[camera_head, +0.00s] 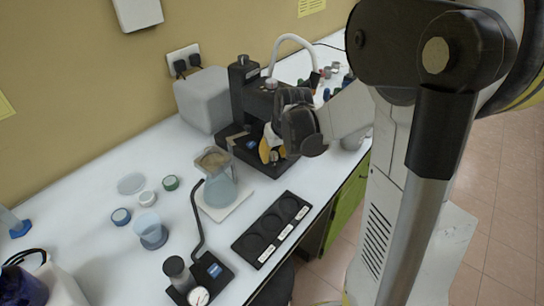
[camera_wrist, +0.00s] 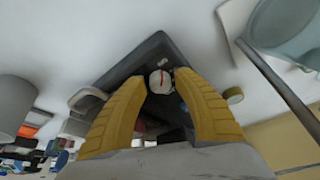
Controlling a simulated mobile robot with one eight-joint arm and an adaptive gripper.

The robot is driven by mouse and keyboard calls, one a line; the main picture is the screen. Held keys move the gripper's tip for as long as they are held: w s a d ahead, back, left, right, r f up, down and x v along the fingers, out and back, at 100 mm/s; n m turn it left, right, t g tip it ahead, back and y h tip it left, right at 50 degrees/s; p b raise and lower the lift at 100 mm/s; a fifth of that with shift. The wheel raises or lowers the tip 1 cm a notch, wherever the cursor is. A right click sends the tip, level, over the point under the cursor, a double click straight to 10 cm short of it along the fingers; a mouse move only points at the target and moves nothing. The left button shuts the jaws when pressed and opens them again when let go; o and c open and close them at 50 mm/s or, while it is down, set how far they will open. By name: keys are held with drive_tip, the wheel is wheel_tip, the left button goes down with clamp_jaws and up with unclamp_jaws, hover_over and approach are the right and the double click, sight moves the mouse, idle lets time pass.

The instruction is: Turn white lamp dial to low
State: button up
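A white round dial (camera_wrist: 160,82) with a red pointer line sits on a black device base (camera_wrist: 150,62) in the wrist view. The red line runs roughly along the picture's vertical. My gripper (camera_wrist: 158,74) is open, with one yellow finger on each side of the dial; gaps show between the fingertips and the dial. In the head view my gripper (camera_head: 268,149) is low at the front of the black upright device (camera_head: 243,92). There my fingers and wrist cover much of the device's front, so the dial's setting is not readable.
A glass flask (camera_head: 219,188) on a white plate stands left of my gripper. A black gooseneck stand (camera_head: 213,270) with a round white gauge-like face is at the front. A black tray (camera_head: 250,245) with round wells lies near the table edge. A grey box (camera_head: 205,100) stands behind.

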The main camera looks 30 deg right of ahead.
clamp_jaws()
drive_tip(key=shift+m, duration=0.4)
drive_tip(key=m+h, duration=0.1)
drive_tip(key=m, duration=0.1)
drive_tip(key=shift+a+m, duration=0.1)
drive_tip(key=shift+m, duration=0.2)
drive_tip(key=shift+w+m+g+h+p, duration=0.1)
drive_tip(key=shift+m+g+h+p, duration=0.45)
drive_tip(key=shift+m, duration=1.25)
drive_tip(key=shift+f, duration=0.1)
